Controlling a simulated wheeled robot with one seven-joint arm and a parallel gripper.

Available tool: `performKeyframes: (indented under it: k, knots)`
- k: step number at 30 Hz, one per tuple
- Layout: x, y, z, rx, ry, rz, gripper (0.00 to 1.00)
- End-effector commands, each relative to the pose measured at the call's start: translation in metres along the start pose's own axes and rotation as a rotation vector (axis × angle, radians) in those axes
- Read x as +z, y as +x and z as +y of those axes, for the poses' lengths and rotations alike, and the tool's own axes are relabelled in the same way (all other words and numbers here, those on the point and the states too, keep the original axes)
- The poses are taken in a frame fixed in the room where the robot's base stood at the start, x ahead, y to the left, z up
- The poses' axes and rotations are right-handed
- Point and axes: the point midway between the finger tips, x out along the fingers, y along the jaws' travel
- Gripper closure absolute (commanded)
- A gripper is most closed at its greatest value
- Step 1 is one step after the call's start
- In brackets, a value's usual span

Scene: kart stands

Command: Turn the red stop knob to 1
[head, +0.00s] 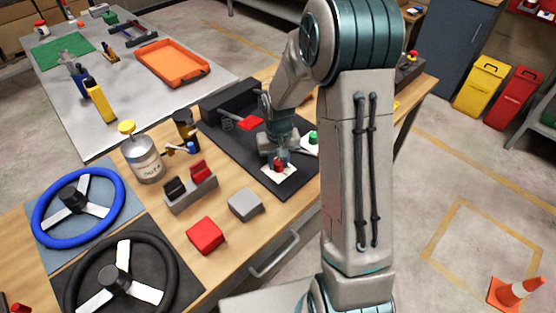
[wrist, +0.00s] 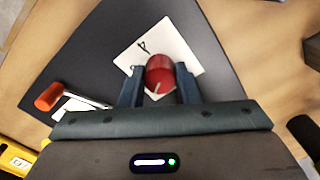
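The red stop knob (wrist: 160,72) stands on a white plate (wrist: 183,51) on the dark panel. A pale pointer line on the knob faces toward my gripper in the wrist view. A small dark mark, too small to read surely, is on the plate beyond the knob. My gripper (wrist: 159,84) has one finger on each side of the knob, with no clear gap, and looks shut on it. In the head view the knob (head: 279,164) is partly hidden by my gripper (head: 278,159), which comes down from above.
On the dark panel are a red-handled lever (head: 243,122) and a green button (head: 313,137). A grey block (head: 245,205), a red block (head: 206,235) and a switch holder (head: 191,198) are nearby. A blue steering wheel (head: 43,226) lies left.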

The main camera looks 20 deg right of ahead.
Motion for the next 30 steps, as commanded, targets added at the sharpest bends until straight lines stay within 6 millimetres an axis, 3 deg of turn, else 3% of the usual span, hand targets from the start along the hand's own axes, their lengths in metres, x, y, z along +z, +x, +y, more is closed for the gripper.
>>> performKeyframes:
  k: [1, 2, 14, 30]
  knots:
    - [-0.0001, -0.0002, 0.0001, 0.000, 0.000, 0.000, 0.86]
    - [-0.0001, -0.0002, 0.0001, 0.000, 0.000, 0.000, 0.94]
    - [-0.0002, 0.0000, 0.0002, 0.000, -0.050, 0.001, 0.94]
    - [-0.0002, -0.0004, 0.0005, 0.000, -0.479, 0.000, 0.94]
